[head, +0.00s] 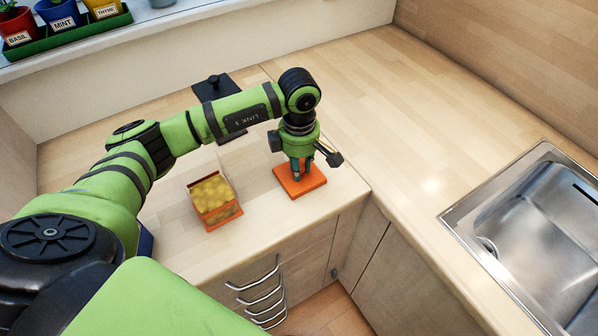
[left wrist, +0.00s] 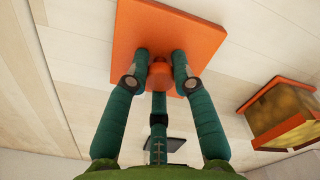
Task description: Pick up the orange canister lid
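The orange canister lid (head: 313,186) is a flat square plate with a round knob, and it appears to lie on the counter near the front edge. My left gripper (head: 301,171) points down over its middle. In the left wrist view, the fingers of the left gripper (left wrist: 160,68) stand around the knob of the orange lid (left wrist: 190,38); whether they press on it I cannot tell. The open orange canister (head: 219,217), with yellowish contents, stands to the left of the lid and also shows in the left wrist view (left wrist: 282,132). My right gripper is not in view.
A black square lid-like plate with a knob (head: 213,88) lies further back, partly behind my left arm. A steel sink (head: 545,235) is at right. Potted herbs (head: 60,14) stand on the sill. The counter (head: 400,110) behind and right is clear.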

